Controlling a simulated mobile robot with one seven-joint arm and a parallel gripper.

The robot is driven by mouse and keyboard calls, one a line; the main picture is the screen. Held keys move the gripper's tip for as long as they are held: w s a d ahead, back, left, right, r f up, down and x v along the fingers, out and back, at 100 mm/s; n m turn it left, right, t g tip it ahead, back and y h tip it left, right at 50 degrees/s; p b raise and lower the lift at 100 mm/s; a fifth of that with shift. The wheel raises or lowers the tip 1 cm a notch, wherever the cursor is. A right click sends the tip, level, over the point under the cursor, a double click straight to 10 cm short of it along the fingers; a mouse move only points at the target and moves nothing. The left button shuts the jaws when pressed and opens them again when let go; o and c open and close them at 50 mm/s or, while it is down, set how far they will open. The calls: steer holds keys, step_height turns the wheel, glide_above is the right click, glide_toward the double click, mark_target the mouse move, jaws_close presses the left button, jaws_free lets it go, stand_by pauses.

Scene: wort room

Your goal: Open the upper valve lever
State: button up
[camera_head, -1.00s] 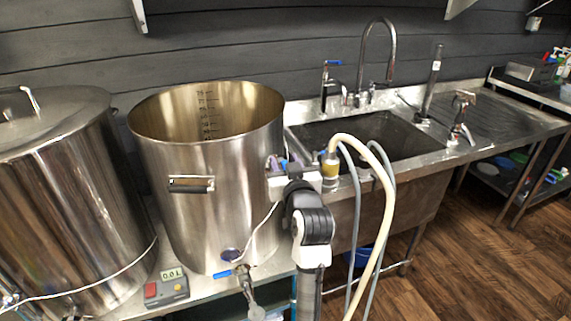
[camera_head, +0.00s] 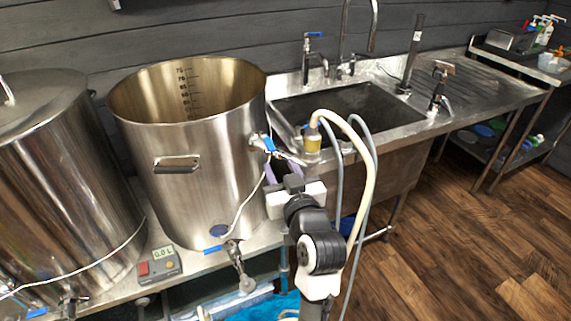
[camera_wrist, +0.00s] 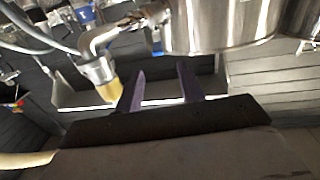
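The upper valve (camera_head: 283,155) sticks out from the upper right side of the open steel pot (camera_head: 195,150). My gripper (camera_head: 283,172) is just below and in front of this valve. Its two purple fingers stand apart with nothing between them, also in the wrist view (camera_wrist: 161,85). The fingers look clear of the lever. In the wrist view the pot (camera_wrist: 215,22) and a metal elbow fitting (camera_wrist: 112,35) lie beyond the fingers. I cannot tell the lever there with certainty.
A yellow hose fitting (camera_head: 312,138) with a cream hose (camera_head: 367,190) hangs close right of my gripper. The sink (camera_head: 340,108) is behind.

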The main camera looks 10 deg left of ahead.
steer(key=shift+s+r+p, duration=0.15)
steer(key=shift+r+p, duration=0.15)
steer(key=shift+p, duration=0.3)
steer(key=shift+s+d+f+p, duration=0.2)
steer(key=shift+s+p, duration=0.25)
steer(key=shift+p, duration=0.8)
steer(key=shift+s+d+f+p, duration=0.1)
steer(key=shift+s+d+p, duration=0.25)
steer(key=shift+p, duration=0.85)
